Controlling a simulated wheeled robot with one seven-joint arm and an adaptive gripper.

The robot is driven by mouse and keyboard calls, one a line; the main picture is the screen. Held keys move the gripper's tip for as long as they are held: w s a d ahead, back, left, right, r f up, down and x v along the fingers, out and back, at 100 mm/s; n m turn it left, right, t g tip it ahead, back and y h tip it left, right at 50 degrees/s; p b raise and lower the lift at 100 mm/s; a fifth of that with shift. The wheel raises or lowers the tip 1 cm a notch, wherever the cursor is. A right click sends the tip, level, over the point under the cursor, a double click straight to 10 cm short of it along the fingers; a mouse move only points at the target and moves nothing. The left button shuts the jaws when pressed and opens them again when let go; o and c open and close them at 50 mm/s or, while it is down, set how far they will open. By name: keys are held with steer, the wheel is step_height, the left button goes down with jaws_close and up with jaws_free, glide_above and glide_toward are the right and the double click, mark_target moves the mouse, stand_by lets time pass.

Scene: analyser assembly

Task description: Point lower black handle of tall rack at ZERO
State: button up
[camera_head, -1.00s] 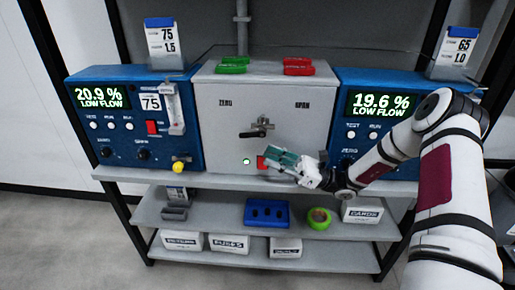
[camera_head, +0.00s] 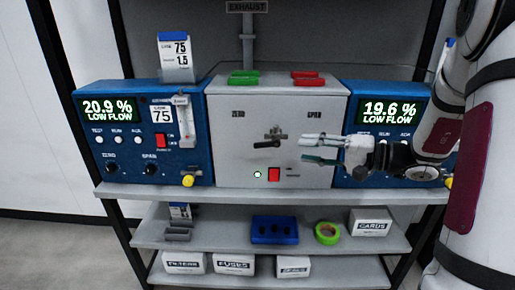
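The grey panel (camera_head: 230,160) stands on the rack's upper shelf between two blue analysers. A black handle (camera_head: 266,144) sits on a metal valve fitting at its middle. The handle's free end points left and slightly down. The ZERO label (camera_head: 238,114) is up and left of it; the SPAN label (camera_head: 315,112) is up and right. My gripper (camera_head: 303,149) is just right of the handle, fingers pointing left and spread one above the other. It is open and empty, with a visible gap to the handle. Whether a second handle exists is not clear.
The left analyser (camera_head: 203,140) reads 20.9 %, the right analyser (camera_head: 352,105) 19.6 %. Green (camera_head: 243,78) and red (camera_head: 308,79) pieces lie on the panel top. My arm covers the right side.

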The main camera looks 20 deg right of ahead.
mark_target(266, 145)
steer(key=x, duration=1.3)
steer(key=shift+w+a+b, duration=0.15)
steer(key=shift+a+b, duration=0.05)
steer(key=shift+b, duration=0.15)
jaws_close()
